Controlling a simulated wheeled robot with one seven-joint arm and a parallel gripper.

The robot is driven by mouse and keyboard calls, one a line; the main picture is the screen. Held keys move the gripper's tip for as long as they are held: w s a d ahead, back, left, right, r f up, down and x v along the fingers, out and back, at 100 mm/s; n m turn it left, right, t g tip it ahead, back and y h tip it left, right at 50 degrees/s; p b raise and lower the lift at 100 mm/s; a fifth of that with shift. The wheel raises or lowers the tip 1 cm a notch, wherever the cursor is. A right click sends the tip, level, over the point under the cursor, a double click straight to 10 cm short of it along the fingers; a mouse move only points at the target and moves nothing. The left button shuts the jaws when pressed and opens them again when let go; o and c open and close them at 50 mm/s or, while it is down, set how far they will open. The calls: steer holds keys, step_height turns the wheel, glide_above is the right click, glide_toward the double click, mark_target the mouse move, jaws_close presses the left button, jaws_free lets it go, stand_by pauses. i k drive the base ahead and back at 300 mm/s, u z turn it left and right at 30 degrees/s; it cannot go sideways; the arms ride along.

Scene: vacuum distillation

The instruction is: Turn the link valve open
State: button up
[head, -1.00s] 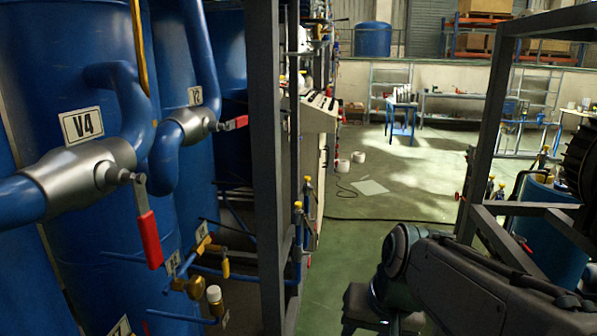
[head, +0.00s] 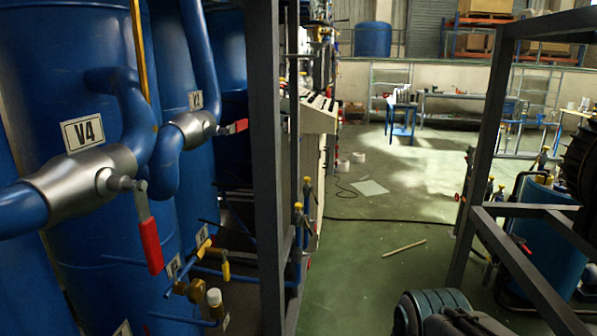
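A silver valve (head: 82,180) labelled V4 sits on a thick blue pipe at the left. Its red lever (head: 150,245) hangs down, slightly tilted. A second silver valve (head: 192,126) is farther back, and its red lever (head: 237,126) points right; its label is hard to read. Small brass valves with yellow handles (head: 225,270) are lower down. I cannot tell which of these is the link valve. Part of my dark arm shows at the bottom edge, right of centre, well apart from the valves. My gripper is not in view.
A dark metal frame post (head: 266,170) stands right of the valves. Another dark frame (head: 485,150) stands at the right beside a blue container (head: 540,235). Between them, the green floor is mostly open, with a thin stick (head: 404,248) and a cable. A blue table (head: 402,118) is far back.

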mark_target(147, 225)
steer(key=u, duration=0.9)
steer(key=k, duration=0.2)
steer(key=u, duration=0.6)
